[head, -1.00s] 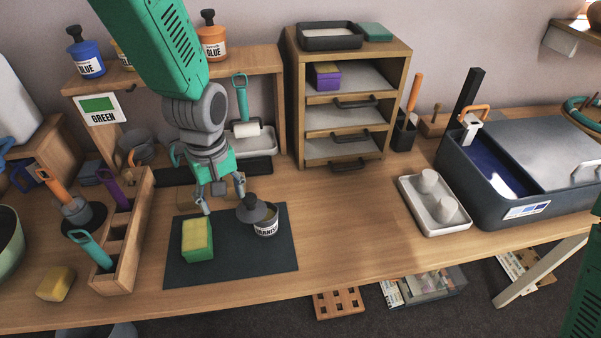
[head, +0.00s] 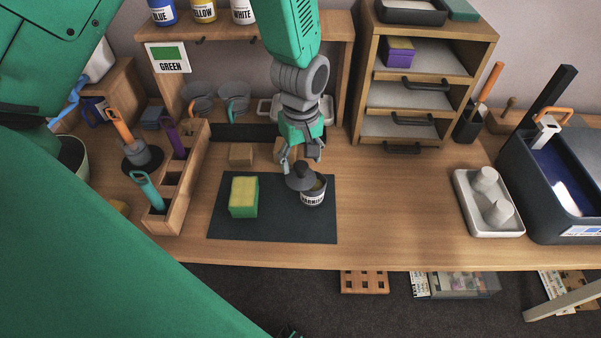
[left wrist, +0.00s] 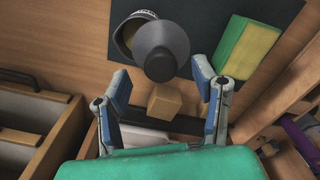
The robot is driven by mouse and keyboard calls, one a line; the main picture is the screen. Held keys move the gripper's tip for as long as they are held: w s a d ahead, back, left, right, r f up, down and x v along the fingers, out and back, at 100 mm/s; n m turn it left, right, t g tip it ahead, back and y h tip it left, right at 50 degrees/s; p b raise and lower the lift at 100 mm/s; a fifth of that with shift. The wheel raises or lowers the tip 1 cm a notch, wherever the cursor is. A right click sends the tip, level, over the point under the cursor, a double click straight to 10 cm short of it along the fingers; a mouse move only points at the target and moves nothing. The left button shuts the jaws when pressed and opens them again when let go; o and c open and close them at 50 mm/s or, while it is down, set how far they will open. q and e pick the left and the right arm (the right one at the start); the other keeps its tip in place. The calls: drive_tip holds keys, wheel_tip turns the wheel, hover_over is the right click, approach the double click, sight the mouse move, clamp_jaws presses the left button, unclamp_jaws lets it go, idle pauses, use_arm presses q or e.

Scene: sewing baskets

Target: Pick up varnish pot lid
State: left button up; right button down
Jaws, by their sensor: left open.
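The varnish pot (head: 313,197) stands on a dark mat (head: 270,230), its label partly readable. Its dark grey lid (head: 300,182), with a round knob, sits askew over the pot's left side, leaving part of the opening uncovered. In the left wrist view the lid (left wrist: 160,50) overlaps the pot (left wrist: 122,36) and lies just beyond the fingertips. My left gripper (head: 302,158) is open and empty, close behind and above the lid, its fingers spread to either side. In the left wrist view this gripper (left wrist: 162,80) has nothing between its pads. My right gripper is not in view.
A green and yellow sponge (head: 243,198) stands on the mat left of the pot. A small wooden block (head: 241,154) lies behind it. A wooden tool rack (head: 178,190) stands at left, a drawer unit (head: 415,95) behind at right.

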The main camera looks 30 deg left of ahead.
sight(300, 165)
use_arm(q)
wheel_tip(300, 165, down, 4)
drive_tip(key=shift+s+r, duration=0.15)
drive_tip(key=shift+d, duration=0.25)
drive_tip(key=c, duration=1.1)
drive_tip(key=shift+c, duration=0.3)
drive_tip(key=shift+a, duration=0.2)
clamp_jaws()
